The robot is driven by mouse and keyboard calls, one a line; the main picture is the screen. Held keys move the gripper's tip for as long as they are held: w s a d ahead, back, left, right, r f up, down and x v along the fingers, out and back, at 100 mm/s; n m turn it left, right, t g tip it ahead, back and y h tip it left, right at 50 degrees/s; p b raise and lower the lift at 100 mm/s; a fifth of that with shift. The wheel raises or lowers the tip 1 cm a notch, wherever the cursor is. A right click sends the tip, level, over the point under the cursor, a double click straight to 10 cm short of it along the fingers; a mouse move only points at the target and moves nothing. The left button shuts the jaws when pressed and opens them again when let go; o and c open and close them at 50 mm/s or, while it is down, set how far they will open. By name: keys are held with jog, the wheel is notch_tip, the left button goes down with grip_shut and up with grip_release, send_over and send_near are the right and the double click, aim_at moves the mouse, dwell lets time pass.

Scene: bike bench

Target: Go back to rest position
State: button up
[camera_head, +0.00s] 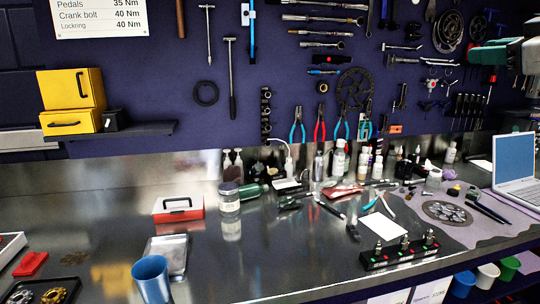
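The metal workbench (270,255) runs across the lower half of the view. A blue cup (151,279) stands upright near its front edge. A red and white box (178,209) with a handle sits behind the cup.
A black pedal-like box (398,253) and a white sheet (382,226) lie right of centre. Several bottles (340,160) line the back. A laptop (516,165) stands at the right. The purple wall (150,60) holds tools. The front middle of the bench is clear.

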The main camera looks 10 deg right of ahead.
jog(key=a+f+m+g, duration=0.1)
jog(key=a+f+g, duration=0.15)
jog(key=f, duration=0.95)
jog(key=a+f+m+g, duration=0.15)
jog(key=a+f, duration=0.25)
jog(key=f, duration=0.8)
jog(key=a+f+m+g, duration=0.1)
jog(key=a+f+g, duration=0.15)
jog(key=f, duration=0.95)
jog(key=s+a+f+g, duration=0.1)
jog(key=s+a+f, duration=0.2)
jog(key=f, duration=0.3)
jog(key=s+a+f+m+g, duration=0.1)
jog(key=s+a+f, duration=0.25)
jog(key=f, duration=0.25)
jog(key=s+a+f+g, duration=0.2)
jog(key=s+f, duration=0.2)
jog(key=f, duration=0.2)
jog(key=s+a+f+g, duration=0.1)
jog(key=s+f, duration=0.3)
jog(key=s, duration=0.4)
jog(key=s+a+f+g, duration=0.1)
jog(key=s+f+g, duration=0.2)
jog(key=s, duration=0.6)
jog(key=s+a+f+g, duration=0.1)
jog(key=s+f+g, duration=0.1)
jog(key=s+f, duration=0.4)
jog(key=shift+s+a+m+h+p, duration=0.25)
jog(key=shift+s+m+h+p, duration=0.15)
jog(key=shift+s, duration=0.8)
